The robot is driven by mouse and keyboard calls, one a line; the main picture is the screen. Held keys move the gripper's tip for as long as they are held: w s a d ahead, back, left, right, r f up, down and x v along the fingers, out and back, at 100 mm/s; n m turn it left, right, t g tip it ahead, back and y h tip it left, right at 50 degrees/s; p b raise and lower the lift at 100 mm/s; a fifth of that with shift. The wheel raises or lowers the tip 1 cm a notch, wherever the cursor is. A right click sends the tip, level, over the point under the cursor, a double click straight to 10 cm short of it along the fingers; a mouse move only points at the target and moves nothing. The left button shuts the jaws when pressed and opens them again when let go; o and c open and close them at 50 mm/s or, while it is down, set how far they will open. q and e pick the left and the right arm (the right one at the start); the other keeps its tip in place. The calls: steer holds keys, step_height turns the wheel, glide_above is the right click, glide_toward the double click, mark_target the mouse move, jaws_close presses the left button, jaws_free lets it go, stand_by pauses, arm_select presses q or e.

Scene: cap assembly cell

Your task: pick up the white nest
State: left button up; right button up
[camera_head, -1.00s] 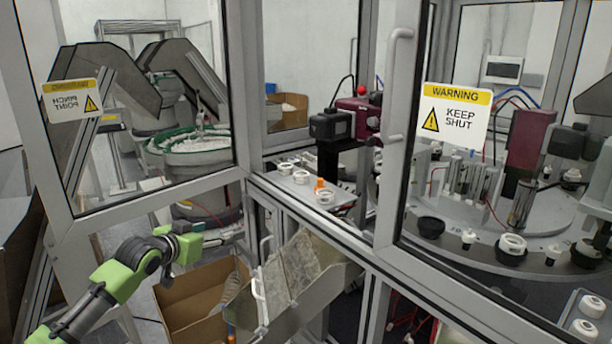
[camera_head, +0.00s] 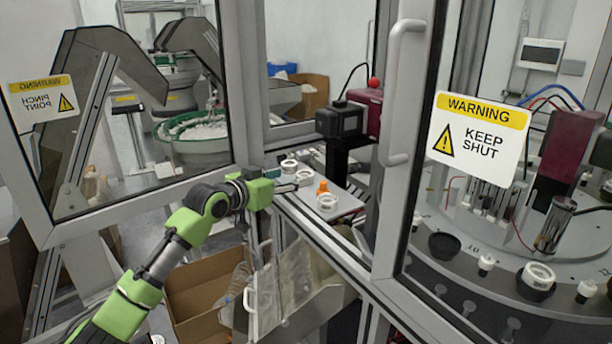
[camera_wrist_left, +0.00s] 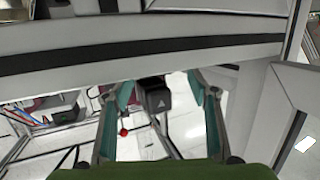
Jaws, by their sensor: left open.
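Several white ring-shaped parts that look like nests stand on a light plate (camera_head: 345,204) inside the cell opening: one at the back (camera_head: 288,165), one in the middle (camera_head: 304,176) and one in front (camera_head: 327,202). I cannot tell which is the white nest. My left gripper (camera_head: 292,187) is at the plate's left edge, close to the middle ring, with nothing visible in it. In the left wrist view, its two teal-padded fingers (camera_wrist_left: 160,88) are apart with empty space between. No white ring shows clearly there. My right gripper is not in view.
An orange piece (camera_head: 322,187) stands beside the front ring. A frame beam (camera_head: 325,235) runs along the opening, and a door with a warning sign (camera_head: 480,138) stands right. A metal chute (camera_head: 300,280) and a cardboard box (camera_head: 205,290) lie below. A black machine head (camera_head: 338,120) is behind the plate.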

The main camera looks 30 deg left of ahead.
mark_target(309, 173)
arm_select(q)
steer(key=p+x, duration=0.1)
steer(key=x, duration=0.1)
steer(key=p+x, duration=0.1)
steer(key=x, duration=0.1)
steer(key=shift+w+d+p, duration=0.25)
steer(key=shift+w+p, duration=0.05)
steer(key=shift+p, duration=0.05)
steer(key=shift+w+f, duration=0.15)
steer(key=shift+w, duration=0.2)
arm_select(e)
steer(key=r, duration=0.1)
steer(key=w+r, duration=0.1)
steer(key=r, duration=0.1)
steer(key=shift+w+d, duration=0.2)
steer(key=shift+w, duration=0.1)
arm_select(q)
steer(key=c, duration=1.2)
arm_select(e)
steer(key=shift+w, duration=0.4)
